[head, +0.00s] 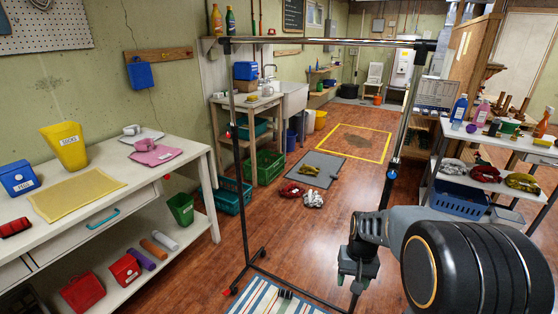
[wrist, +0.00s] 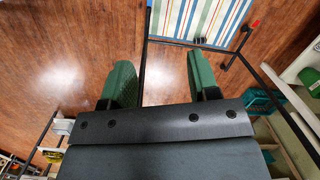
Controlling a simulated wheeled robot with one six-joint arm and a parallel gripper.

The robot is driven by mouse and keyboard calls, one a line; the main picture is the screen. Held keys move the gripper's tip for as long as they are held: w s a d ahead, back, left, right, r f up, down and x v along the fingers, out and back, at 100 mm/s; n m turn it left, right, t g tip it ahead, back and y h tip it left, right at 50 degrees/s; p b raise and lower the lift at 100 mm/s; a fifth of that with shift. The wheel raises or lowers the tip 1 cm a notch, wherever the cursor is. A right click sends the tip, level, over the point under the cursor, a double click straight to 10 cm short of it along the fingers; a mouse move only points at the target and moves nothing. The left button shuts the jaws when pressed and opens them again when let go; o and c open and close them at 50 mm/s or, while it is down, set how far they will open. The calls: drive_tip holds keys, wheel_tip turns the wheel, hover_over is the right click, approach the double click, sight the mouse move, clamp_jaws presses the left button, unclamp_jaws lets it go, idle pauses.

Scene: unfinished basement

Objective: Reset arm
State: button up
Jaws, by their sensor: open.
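My arm reaches in from the right in the head view, and my gripper (head: 357,272) hangs pointing down near the lower middle, in front of the wood floor (head: 190,275). In the wrist view my gripper (wrist: 158,82) shows two green finger pads standing well apart. Nothing is between them but floor and a thin dark bar beyond. The gripper is open and empty. A metal garment rack (head: 325,41) stands close by; one of its uprights passes right beside my arm.
A bottle-laden table (head: 490,142) is at right. A striped rug (head: 265,302) lies below the rack. Cloths (head: 313,199) lie by a grey mat (head: 322,162).

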drive_tip(key=s+a+r+t+p, duration=0.1)
drive_tip(key=s+r+p, duration=0.2)
drive_tip(key=r, duration=0.4)
drive_tip(key=s+a+r+n+t+p, duration=0.1)
drive_tip(key=s+r+t+p, duration=0.1)
drive_tip(key=r, duration=0.6)
drive_tip(key=s+a+r+n+t+p, duration=0.1)
drive_tip(key=s+r+p, duration=0.3)
drive_tip(key=r, duration=0.3)
drive_tip(key=shift+s+a+r+t+h, duration=0.3)
drive_tip(key=shift+s+t+h, duration=0.1)
drive_tip(key=shift+s, duration=0.45)
